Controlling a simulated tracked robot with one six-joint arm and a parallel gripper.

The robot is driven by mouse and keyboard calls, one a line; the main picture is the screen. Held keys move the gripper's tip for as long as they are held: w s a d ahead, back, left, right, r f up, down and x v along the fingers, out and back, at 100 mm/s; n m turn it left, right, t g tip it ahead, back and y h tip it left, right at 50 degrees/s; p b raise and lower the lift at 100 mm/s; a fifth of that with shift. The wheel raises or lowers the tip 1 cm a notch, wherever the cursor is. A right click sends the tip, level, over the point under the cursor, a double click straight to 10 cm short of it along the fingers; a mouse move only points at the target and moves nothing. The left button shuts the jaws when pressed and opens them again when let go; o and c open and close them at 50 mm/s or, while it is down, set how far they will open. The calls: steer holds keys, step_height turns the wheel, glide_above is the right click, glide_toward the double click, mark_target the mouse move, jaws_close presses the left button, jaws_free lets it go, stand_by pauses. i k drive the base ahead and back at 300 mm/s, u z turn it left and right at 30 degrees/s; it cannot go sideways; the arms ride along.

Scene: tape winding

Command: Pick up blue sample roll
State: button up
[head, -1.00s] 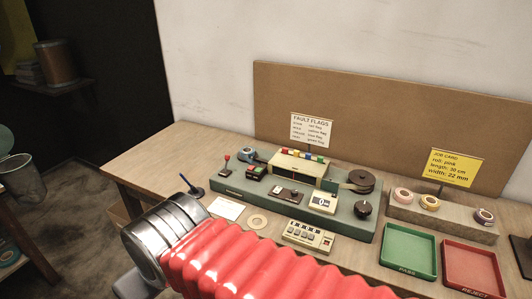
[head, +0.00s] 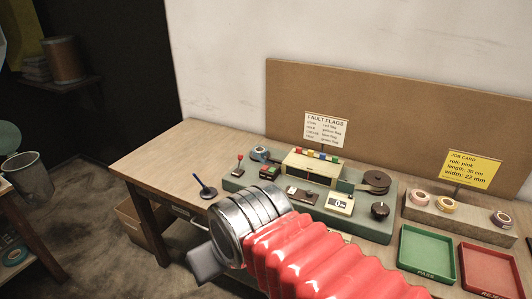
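A teal-blue roll (head: 15,255) also lies on a low shelf at the far left. I cannot tell which one is the sample roll. My gripper (head: 204,264) shows only as a grey piece beyond the metal wrist rings, in front of the table and apart from both rolls. Its fingers are not clear, and I see nothing held.
Pink, yellow and purple-dark rolls sit on a rack (head: 421,212) at right. A green PASS tray (head: 402,256) and red REJECT tray (head: 492,268) lie before it. A pen stand (head: 207,193) is near the table's left.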

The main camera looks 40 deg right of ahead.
mark_target(264, 153)
steer(key=i, duration=1)
